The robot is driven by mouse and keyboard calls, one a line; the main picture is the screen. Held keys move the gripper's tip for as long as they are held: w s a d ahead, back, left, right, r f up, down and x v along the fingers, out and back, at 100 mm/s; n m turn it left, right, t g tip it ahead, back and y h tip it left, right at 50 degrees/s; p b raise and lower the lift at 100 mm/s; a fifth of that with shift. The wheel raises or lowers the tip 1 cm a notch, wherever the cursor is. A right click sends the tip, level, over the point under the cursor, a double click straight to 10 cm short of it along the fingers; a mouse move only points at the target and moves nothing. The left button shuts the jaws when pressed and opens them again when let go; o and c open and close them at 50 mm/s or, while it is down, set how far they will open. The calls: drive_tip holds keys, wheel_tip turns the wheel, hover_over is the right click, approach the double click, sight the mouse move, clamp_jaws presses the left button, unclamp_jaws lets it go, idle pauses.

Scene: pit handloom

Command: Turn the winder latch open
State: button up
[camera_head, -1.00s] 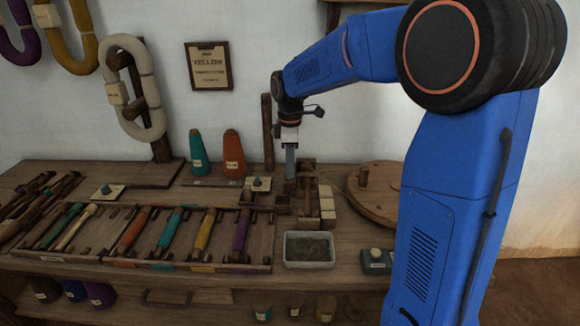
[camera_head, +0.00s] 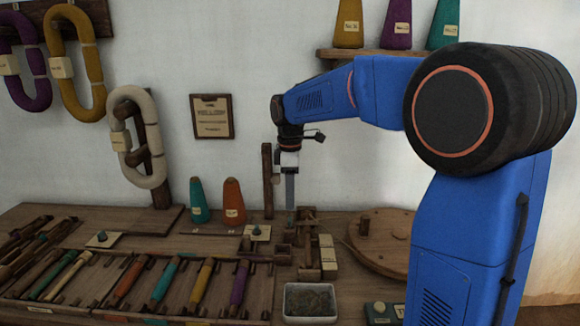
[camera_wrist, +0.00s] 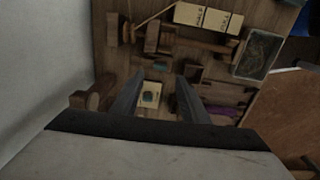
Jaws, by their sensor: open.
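The wooden winder frame (camera_head: 307,262) stands on the bench right of centre, a cluster of small dark posts and blocks. It also shows in the wrist view (camera_wrist: 165,40), beyond my fingertips. I cannot tell for certain which small wooden piece is the latch, or how it is turned. My gripper (camera_head: 290,207) points straight down above the back of this cluster, apart from it. In the wrist view my gripper (camera_wrist: 160,78) has its two fingers spread with nothing between them. A pale plate with a teal knob (camera_wrist: 151,95) shows on the bench below, framed between the fingers.
A round wooden disc (camera_head: 392,252) lies right. Teal (camera_head: 198,202) and orange (camera_head: 234,203) cones and an upright post (camera_head: 267,180) stand behind-left. A bobbin rack (camera_head: 262,289) fills the front left.

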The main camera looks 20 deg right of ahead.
wheel_tip(320, 180, up, 10)
idle(0.4)
drive_tip(key=shift+r, duration=0.1)
drive_tip(key=s+d+f+m+t, duration=0.1)
drive_tip(key=s+f+m, duration=0.4)
drive_tip(key=s, duration=0.6)
drive_tip(key=s+d+f+m+t, duration=0.2)
drive_tip(key=s+d+f+m, duration=0.1)
drive_tip(key=s, duration=0.8)
drive_tip(key=s+d+f+m+t, duration=0.1)
drive_tip(key=s+d+f+m, duration=0.1)
drive_tip(key=s+f+m, duration=0.4)
drive_tip(key=s+f, duration=0.2)
drive_tip(key=s, duration=0.3)
drive_tip(key=shift+s+d+m+t, duration=0.3)
drive_tip(key=shift+s+d+t, duration=0.05)
drive_tip(key=shift+s+t, duration=0.05)
